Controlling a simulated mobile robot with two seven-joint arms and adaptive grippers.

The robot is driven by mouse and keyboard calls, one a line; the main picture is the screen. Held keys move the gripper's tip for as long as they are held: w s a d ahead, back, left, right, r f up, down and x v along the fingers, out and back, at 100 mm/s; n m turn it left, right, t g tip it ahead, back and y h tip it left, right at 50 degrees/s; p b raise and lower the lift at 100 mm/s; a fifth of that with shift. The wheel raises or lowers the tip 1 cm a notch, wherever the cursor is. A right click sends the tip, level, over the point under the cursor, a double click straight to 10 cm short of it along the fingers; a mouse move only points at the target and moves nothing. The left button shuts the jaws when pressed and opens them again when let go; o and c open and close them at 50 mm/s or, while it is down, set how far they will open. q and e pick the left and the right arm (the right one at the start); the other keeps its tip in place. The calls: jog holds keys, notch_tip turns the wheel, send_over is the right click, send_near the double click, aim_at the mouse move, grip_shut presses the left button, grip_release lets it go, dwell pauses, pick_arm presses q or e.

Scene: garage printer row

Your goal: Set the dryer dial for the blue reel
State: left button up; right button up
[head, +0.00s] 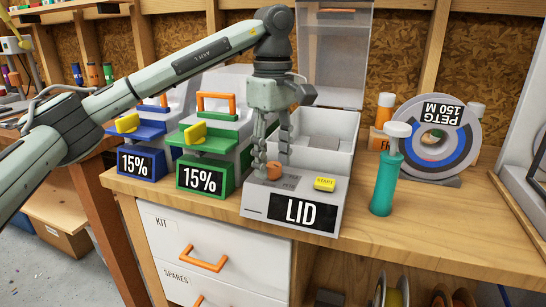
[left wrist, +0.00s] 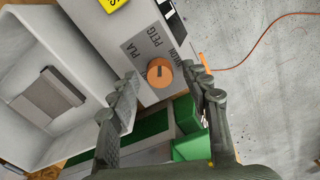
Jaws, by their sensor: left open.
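The dryer (head: 258,205) is a pale box with its lid (head: 335,50) raised and a display (head: 302,212) reading LID. Its orange dial (head: 274,170) sits on the front panel beside a yellow START button (head: 325,184). In the left wrist view the dial (left wrist: 160,72) has PLA, PETG and NYLON printed around it; which one it points to is unclear. My left gripper (head: 273,160) is open, pointing down over the dial, one finger on each side. The blue reel (head: 437,138) stands at right, labelled PETG 150 M upside down. My right gripper is out of view.
Blue (head: 140,165) and green (head: 205,176) boxes reading 15% stand left of the dryer. A teal pump-like bottle (head: 386,180) stands between dryer and reel. Drawers (head: 205,246) are below the bench. The dryer's bin (left wrist: 75,60) looks empty except for a grey block.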

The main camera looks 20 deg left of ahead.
aim_at(273, 164)
pick_arm(q)
notch_tip(273, 164, up, 12)
dwell(0.5)
dwell(0.3)
